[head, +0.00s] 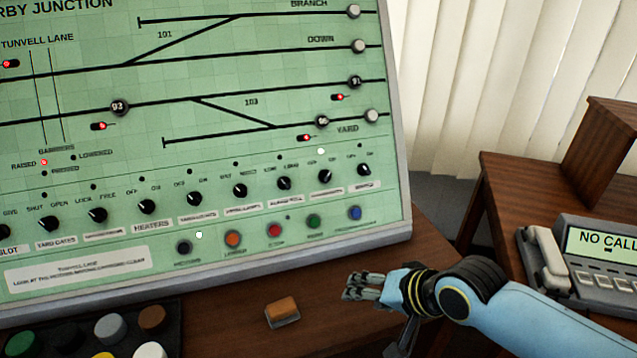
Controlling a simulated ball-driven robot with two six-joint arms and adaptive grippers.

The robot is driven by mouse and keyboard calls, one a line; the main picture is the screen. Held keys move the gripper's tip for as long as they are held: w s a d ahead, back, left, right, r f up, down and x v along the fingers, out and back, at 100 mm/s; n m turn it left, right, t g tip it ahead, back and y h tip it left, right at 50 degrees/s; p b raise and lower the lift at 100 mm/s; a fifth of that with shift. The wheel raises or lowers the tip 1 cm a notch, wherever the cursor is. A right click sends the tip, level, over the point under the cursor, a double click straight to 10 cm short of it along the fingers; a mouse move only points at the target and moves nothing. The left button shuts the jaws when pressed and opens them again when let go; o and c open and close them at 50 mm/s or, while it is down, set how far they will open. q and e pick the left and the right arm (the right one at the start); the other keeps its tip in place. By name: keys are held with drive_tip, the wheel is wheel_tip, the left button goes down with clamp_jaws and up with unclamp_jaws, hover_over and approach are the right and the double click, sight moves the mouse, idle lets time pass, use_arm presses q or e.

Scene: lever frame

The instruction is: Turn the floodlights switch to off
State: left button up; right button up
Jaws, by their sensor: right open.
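A row of black rotary switches runs along the lower part of the green panel (270,120). Several have OFF and ON marks, such as the heaters switch (147,207), the switch to its right (195,198) and one near the right end (325,176). Most name labels are too blurred to read, so I cannot tell which is the floodlights switch. A white lamp is lit above the one near the right end. My right gripper (362,287) is open and empty, below and in front of the panel's lower right corner, apart from the switches. My left gripper is out of view.
Coloured push buttons (274,231) sit below the switches. A brown block (282,311) lies on the wooden desk left of my right gripper. A box of coloured round buttons (109,327) is at lower left. A telephone (590,262) stands on the right desk.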

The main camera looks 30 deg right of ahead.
drive_tip(key=w+d+r+m+t+p, duration=0.1)
drive_tip(key=w+d+r+m+t, duration=0.3)
drive_tip(key=w+r+m, duration=0.35)
drive_tip(key=m+t, duration=0.3)
drive_tip(key=m, duration=0.6)
approach(328, 179)
drive_tip(key=shift+n+h, duration=0.25)
drive_tip(key=shift+h, duration=0.05)
drive_tip(key=b+x, duration=0.4)
drive_tip(key=x, duration=0.3)
drive_tip(key=shift+w+f, duration=0.1)
drive_tip(key=shift+w, duration=0.05)
drive_tip(key=shift+w+b, duration=0.3)
drive_tip(key=shift+w, duration=0.25)
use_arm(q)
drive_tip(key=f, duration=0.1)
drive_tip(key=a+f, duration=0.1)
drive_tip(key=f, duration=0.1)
use_arm(e)
clamp_jaws()
